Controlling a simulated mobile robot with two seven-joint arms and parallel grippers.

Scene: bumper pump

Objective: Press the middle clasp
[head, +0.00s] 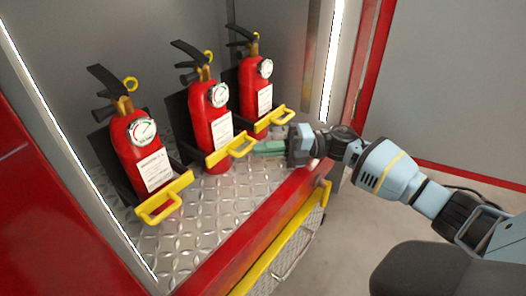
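Three red fire extinguishers stand in black brackets, each with a yellow clasp across its lower front. The middle clasp (231,149) crosses the middle extinguisher (211,118). The left clasp (163,197) crosses the left extinguisher (146,150), and the right clasp (269,119) crosses the right extinguisher (252,90). My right gripper (262,148) comes in from the right, its green fingers pointing left beside the loop of the middle clasp. Whether they touch it is hard to tell. The fingers look close together, but any gap between them is not clear. My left gripper is out of view.
The extinguishers stand on a diamond-plate metal floor (203,226) inside a red-framed compartment. A red sill (243,232) and a yellow rail (292,235) run along its front edge. Grey walls close the back. Open floor lies at the lower right.

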